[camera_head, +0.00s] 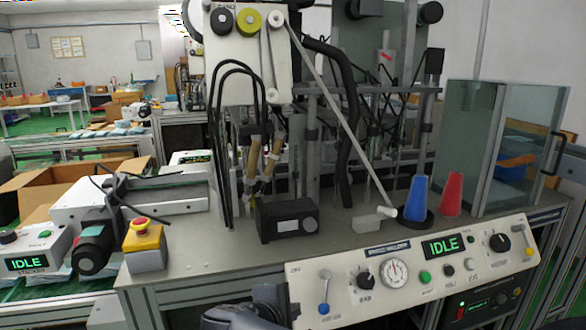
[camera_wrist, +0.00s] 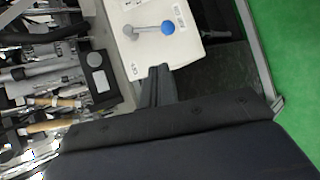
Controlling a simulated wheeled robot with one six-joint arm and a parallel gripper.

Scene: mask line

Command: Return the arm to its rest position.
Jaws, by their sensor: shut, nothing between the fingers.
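My gripper (camera_wrist: 158,72) shows in the wrist view as narrow dark fingers, shut with nothing between them. They appear in front of the left end of the control panel (camera_wrist: 155,35), below its blue-knobbed lever (camera_wrist: 167,28). In the head view, dark parts of my arm show at the bottom edge, beside the left end of the panel (camera_head: 345,310). The rest of my arm is out of that view.
The machine bench holds a black box (camera_head: 288,219), a yellow-and-red emergency stop (camera_head: 144,235), a blue cone (camera_head: 416,197) and a red cone (camera_head: 452,193). A glass guard (camera_head: 470,140) stands at right. Green floor (camera_wrist: 295,60) is clear beside the panel.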

